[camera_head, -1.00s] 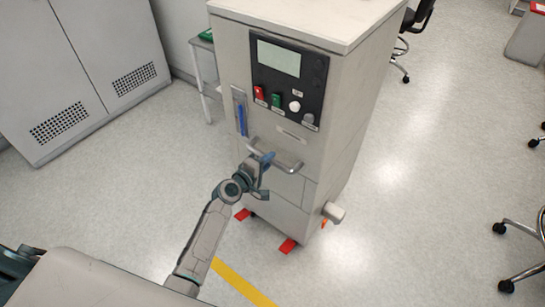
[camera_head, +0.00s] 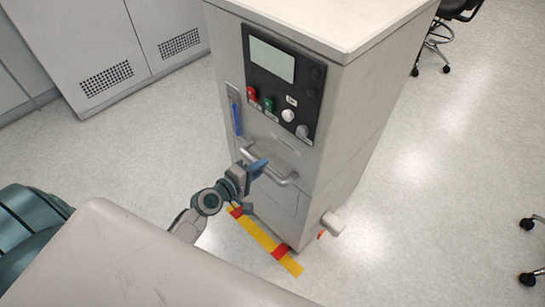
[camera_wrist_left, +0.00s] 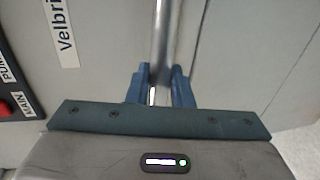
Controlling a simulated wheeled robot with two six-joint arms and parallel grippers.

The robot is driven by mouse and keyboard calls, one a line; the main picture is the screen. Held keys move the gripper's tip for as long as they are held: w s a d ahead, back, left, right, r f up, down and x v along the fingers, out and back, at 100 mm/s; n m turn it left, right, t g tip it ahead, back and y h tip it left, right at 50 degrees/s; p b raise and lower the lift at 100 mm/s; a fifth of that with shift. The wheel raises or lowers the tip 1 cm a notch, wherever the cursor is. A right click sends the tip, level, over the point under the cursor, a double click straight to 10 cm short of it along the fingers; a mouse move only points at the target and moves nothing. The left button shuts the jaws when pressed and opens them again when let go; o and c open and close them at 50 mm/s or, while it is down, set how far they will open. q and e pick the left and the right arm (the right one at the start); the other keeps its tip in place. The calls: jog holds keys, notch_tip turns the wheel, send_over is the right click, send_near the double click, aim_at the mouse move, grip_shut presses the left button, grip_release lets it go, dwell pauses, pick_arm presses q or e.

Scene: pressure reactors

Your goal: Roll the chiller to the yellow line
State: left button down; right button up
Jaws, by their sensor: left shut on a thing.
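The chiller (camera_head: 275,110) is a tall beige cabinet with a dark control panel, standing upright in the middle of the head view. Its metal bar handle (camera_head: 285,177) is on the front face and also shows in the left wrist view (camera_wrist_left: 162,40). My left gripper (camera_head: 258,168) is shut on the handle, with its blue fingers on either side of the bar. The yellow line (camera_head: 262,238) lies on the floor along the chiller's front bottom edge. Red foot pieces (camera_head: 280,251) at the chiller's base overlap the line. My right gripper is not in view.
Grey cabinets with vents (camera_head: 107,77) stand at the back left. A chair (camera_head: 440,45) is at the upper right, and other chair wheels (camera_head: 528,279) show at the lower right. The floor (camera_head: 420,190) right of the chiller is clear. A pale stub (camera_head: 333,223) sticks out low on the chiller's right side.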

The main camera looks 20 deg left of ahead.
pick_arm(q)
jog(key=shift+s+a+f, duration=0.1)
jog(key=shift+s+a, duration=0.1)
jog(key=shift+s, duration=0.4)
jog(key=shift+s+a+f, duration=0.1)
jog(key=shift+s+a, duration=0.1)
jog(key=shift+s, duration=0.35)
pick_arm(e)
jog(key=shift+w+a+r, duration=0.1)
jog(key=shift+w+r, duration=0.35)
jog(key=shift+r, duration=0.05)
pick_arm(q)
jog(key=c, duration=1.3)
grip_release()
jog(key=shift+s+a, duration=0.1)
jog(key=shift+a, duration=0.05)
jog(key=shift+c, duration=0.2)
